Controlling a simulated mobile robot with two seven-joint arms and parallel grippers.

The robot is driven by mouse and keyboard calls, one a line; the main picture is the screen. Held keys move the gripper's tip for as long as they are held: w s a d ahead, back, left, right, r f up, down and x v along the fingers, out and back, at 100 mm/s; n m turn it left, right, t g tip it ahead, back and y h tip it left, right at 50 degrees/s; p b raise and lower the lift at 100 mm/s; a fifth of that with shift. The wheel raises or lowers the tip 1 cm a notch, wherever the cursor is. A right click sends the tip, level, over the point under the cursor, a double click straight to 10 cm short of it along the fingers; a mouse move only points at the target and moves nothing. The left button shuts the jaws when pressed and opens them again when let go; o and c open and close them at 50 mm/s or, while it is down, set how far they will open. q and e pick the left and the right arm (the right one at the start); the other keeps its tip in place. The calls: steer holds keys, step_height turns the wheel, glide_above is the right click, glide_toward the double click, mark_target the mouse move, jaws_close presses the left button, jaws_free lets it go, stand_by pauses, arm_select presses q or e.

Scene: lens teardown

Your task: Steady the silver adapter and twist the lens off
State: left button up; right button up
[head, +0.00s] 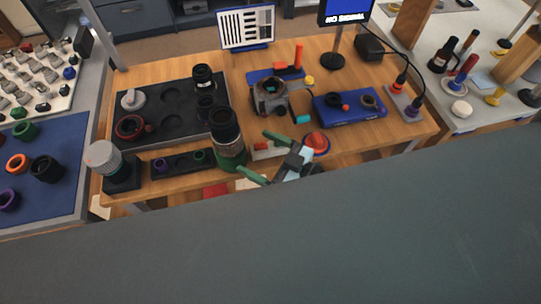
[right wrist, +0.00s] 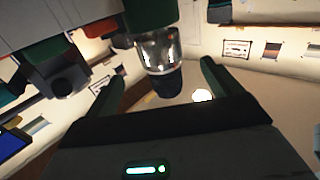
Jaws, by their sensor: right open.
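A tall lens (head: 225,122) stands upright near the table's front edge, with a black upper body and a green part (head: 232,158) below. In the right wrist view a shiny silver band, which looks like the adapter (right wrist: 160,48), sits between a green part (right wrist: 150,13) and a dark end (right wrist: 166,82). My right gripper (head: 258,154) is open, just right of the lens. In its wrist view the two green fingers (right wrist: 160,83) are spread, with the lens column between and beyond them; contact is not visible. My left gripper is not in view.
A black tray (head: 165,85) with round parts lies left of the lens, and a dark strip (head: 180,164) with small rings is in front. A camera body (head: 269,95) and a blue box (head: 350,110) stand to the right. A grey cylinder (head: 103,157) stands at front left.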

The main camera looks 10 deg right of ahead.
mark_target(227, 138)
steer(key=x, duration=0.9)
steer(key=shift+w+a, duration=0.2)
